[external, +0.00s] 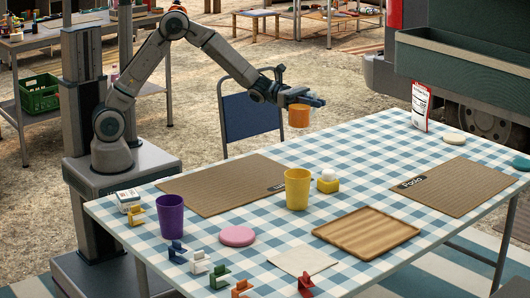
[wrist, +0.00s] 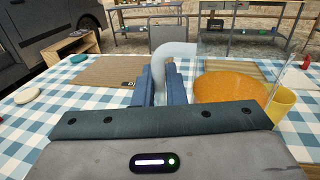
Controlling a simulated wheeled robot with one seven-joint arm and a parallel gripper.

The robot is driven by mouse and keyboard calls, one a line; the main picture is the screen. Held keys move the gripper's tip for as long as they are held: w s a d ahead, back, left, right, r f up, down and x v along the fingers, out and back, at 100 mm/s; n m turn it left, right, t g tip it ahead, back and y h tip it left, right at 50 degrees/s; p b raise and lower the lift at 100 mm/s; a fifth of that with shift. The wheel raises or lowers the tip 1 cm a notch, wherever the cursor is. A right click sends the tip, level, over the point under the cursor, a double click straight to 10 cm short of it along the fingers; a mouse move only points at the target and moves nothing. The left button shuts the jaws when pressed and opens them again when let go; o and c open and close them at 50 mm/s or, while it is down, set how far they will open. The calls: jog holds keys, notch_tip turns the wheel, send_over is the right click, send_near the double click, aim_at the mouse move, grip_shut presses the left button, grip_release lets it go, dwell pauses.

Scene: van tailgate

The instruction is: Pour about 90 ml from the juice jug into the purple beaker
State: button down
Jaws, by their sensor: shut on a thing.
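My gripper (external: 312,99) is shut on the pale handle (wrist: 170,56) of the juice jug, its blue fingers on either side of it in the wrist view (wrist: 165,84). The clear jug (external: 299,117) holds orange juice (wrist: 230,88). It looks about upright, held in the air near the table's far edge. The purple beaker (external: 170,217) stands upright at the table's left end, well away from the jug; I cannot see its contents. A yellow beaker (external: 298,188) stands mid-table and shows partly behind the jug in the wrist view (wrist: 284,104).
The checked table (external: 278,244) also bears two brown mats (external: 225,183) (external: 453,187), a wooden tray (external: 366,234), a pink disc (external: 237,236) and several coloured clips (external: 177,249). A white card (external: 421,106) stands at the far right. A blue chair (external: 250,116) stands behind the table.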

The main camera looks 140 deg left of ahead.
jog(key=w+d+m+h+p, duration=0.3)
jog(key=w+d+h, duration=0.2)
jog(key=w+d, duration=0.55)
jog(key=w+d+m+g+h+p, duration=0.15)
jog(key=w+d+h, duration=0.3)
jog(key=d, duration=0.65)
jog(key=w+d+m+g+h+p, duration=0.1)
jog(key=w+d+m+h+p, duration=0.3)
jog(key=d, duration=0.8)
jog(key=w+d+m+g+h, duration=0.15)
jog(key=w+d, duration=0.35)
jog(key=d, duration=0.6)
jog(key=shift+h, duration=0.3)
notch_tip(320, 180, down, 12)
jog(key=shift+d+r, duration=0.1)
jog(key=shift+d, duration=0.05)
jog(key=shift+s+m, duration=0.1)
jog(key=shift+m, duration=0.2)
jog(key=shift+s+d+r+m+t+b, duration=0.15)
jog(key=shift+s+d+m+t+b, duration=0.25)
jog(key=shift+m, duration=0.6)
jog(key=s+d+r+m+h, duration=0.2)
jog(key=s+d+r+m, duration=0.1)
jog(key=r+m, duration=0.4)
jog(key=shift+s+d+r+m, duration=0.2)
jog(key=shift+s+d+m, duration=0.25)
jog(key=shift+s, duration=0.35)
